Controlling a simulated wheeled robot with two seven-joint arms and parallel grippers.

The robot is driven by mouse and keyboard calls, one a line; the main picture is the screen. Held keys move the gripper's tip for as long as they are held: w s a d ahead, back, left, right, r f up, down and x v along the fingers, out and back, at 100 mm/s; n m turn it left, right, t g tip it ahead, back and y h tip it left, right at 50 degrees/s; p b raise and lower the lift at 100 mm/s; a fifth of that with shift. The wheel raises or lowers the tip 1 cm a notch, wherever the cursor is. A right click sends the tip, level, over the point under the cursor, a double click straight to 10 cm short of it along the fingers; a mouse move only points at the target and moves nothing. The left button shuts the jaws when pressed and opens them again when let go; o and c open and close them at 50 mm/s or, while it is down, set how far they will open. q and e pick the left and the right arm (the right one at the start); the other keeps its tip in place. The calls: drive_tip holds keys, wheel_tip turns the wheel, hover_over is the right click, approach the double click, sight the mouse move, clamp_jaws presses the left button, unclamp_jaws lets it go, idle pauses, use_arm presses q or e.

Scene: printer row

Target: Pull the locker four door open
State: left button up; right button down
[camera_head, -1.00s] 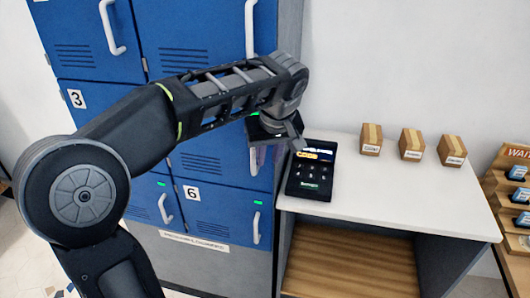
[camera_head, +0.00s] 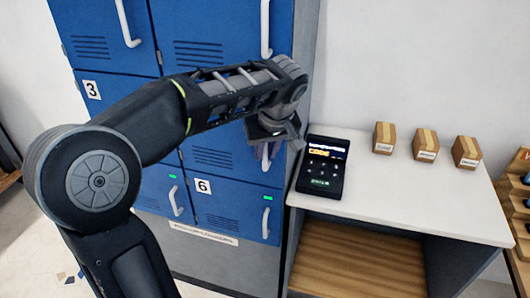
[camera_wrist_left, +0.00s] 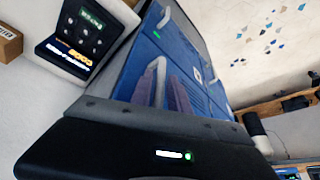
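The locker four door (camera_head: 215,138) is a blue panel with vent slots, to the right of the door marked 3; it looks closed. My left arm hides much of it, including its number. My left gripper (camera_head: 266,152) is at the right side of this door, by the handle. In the left wrist view a pale handle (camera_wrist_left: 152,84) shows beside the purple-grey fingers (camera_wrist_left: 190,97). I cannot tell whether the fingers are around it or shut on it. My right gripper is not in view.
A black keypad (camera_head: 324,167) stands on the white counter (camera_head: 400,190) just right of the gripper. Several small cartons (camera_head: 425,146) stand farther back. The locker six door (camera_head: 235,205), with its own handle, is below. A wooden rack (camera_head: 520,180) is at the right edge.

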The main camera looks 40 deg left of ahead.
use_arm(q)
drive_tip(key=shift+x, duration=0.95)
drive_tip(key=shift+c, duration=0.4)
clamp_jaws()
idle(0.3)
